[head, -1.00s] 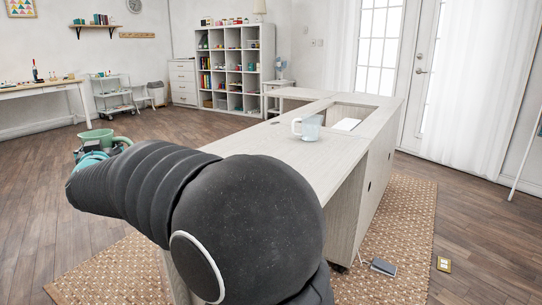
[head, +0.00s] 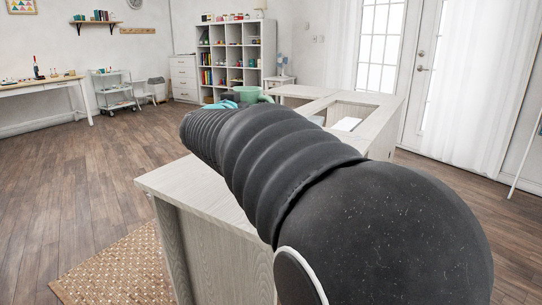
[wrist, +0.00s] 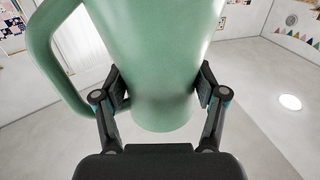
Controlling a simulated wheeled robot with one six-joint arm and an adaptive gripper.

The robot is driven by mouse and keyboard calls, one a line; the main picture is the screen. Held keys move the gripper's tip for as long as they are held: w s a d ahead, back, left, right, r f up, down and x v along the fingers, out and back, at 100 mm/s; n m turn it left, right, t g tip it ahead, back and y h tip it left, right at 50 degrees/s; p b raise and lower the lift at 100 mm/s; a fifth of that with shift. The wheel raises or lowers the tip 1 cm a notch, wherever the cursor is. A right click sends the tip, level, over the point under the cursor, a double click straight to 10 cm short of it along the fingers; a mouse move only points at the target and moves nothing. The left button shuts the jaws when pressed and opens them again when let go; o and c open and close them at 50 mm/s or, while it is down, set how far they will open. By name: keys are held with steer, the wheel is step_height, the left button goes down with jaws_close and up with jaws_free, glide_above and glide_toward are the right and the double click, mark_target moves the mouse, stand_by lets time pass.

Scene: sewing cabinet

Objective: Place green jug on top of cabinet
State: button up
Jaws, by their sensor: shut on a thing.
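The green jug (head: 250,93) shows above the far end of my arm in the head view, near the cabinet's far part. In the wrist view the jug (wrist: 150,60) fills the top middle, its handle to the left. My gripper (wrist: 160,92) is shut on the jug's body, one finger on each side. The pale wood cabinet (head: 172,181) stands under and behind my arm, which hides much of its top. I cannot tell how high the jug is above the top.
An open recess (head: 352,112) lies in the cabinet's far right part. A white cube shelf (head: 236,58) and drawers (head: 183,79) stand against the back wall. A wheeled trolley (head: 113,92) stands farther left. The wooden floor at left is clear.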

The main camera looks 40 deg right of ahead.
steer(key=s+d+r+m+g+h, duration=0.2)
steer(key=s+d+m+g, duration=0.15)
steer(key=s+d, duration=0.5)
steer(key=w+d+f+b, duration=0.1)
steer(key=w+d+f, duration=0.4)
steer(key=w+f, duration=0.4)
steer(key=shift+w+f, duration=0.25)
steer(key=shift+f, duration=0.85)
steer(key=shift+f+n+g, duration=0.15)
steer(key=shift+n+g, duration=0.1)
steer(key=o, duration=1.5)
steer(key=shift+a, duration=0.1)
